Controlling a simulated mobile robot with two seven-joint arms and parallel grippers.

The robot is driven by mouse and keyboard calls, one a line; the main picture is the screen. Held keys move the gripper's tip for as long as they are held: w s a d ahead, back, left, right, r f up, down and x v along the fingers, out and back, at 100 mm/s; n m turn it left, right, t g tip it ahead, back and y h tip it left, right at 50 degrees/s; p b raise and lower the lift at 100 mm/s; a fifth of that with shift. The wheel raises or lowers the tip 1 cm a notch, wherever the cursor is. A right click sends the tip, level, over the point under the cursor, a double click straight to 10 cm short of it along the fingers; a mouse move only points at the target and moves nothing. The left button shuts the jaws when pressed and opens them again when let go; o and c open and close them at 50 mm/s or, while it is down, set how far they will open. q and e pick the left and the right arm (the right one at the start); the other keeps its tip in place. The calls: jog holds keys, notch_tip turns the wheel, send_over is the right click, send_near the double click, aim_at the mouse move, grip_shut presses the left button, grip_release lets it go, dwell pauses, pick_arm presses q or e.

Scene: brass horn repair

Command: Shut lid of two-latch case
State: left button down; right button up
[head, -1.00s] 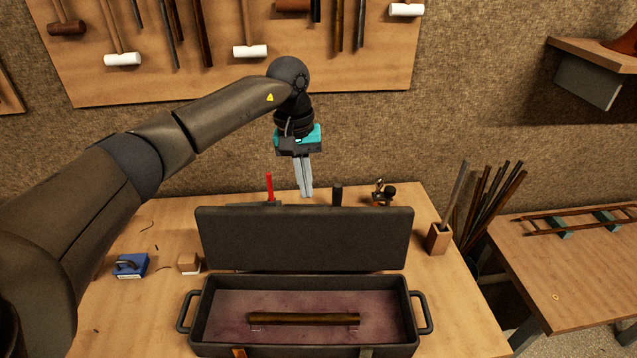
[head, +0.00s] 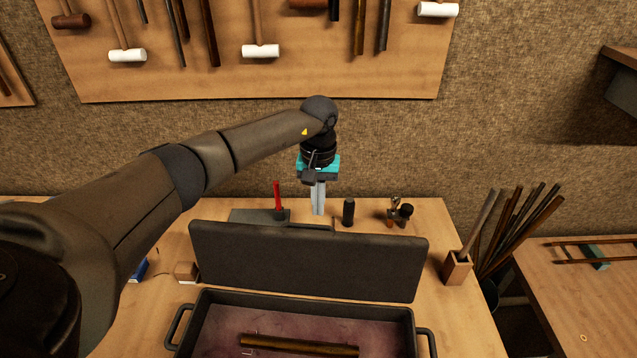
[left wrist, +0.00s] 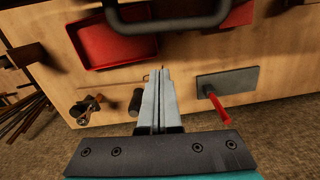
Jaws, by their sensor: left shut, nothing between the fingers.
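The dark case (head: 201,318) stands open on the bench. Its lid (head: 308,262) stands up at the back, its lining facing me. A brass-brown tube (head: 299,345) lies on the purplish floor of the case. The case front and latches are cut off below the picture. My left gripper (head: 318,213) is shut and empty, fingers down, behind the lid and apart from it. In the left wrist view the gripper (left wrist: 160,75) points toward a dark curved handle (left wrist: 165,24), probably on the lid's outer side. My right gripper is not in view.
Behind the lid are a red-handled tool (head: 278,197) on a grey plate, a black cylinder (head: 348,212) and small metal parts (head: 400,212). The left wrist view shows a red tray (left wrist: 108,45). A wooden block (head: 186,271) and rod holder (head: 457,267) flank the case.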

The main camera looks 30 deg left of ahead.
pick_arm(q)
jog(key=s, duration=0.1)
jog(key=s+d+p, duration=0.1)
jog(key=s+r+p, duration=0.1)
jog(key=shift+s+d, duration=0.15)
jog(key=shift+d, duration=0.2)
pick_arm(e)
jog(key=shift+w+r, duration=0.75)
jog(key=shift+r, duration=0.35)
pick_arm(q)
jog(key=shift+a, duration=0.15)
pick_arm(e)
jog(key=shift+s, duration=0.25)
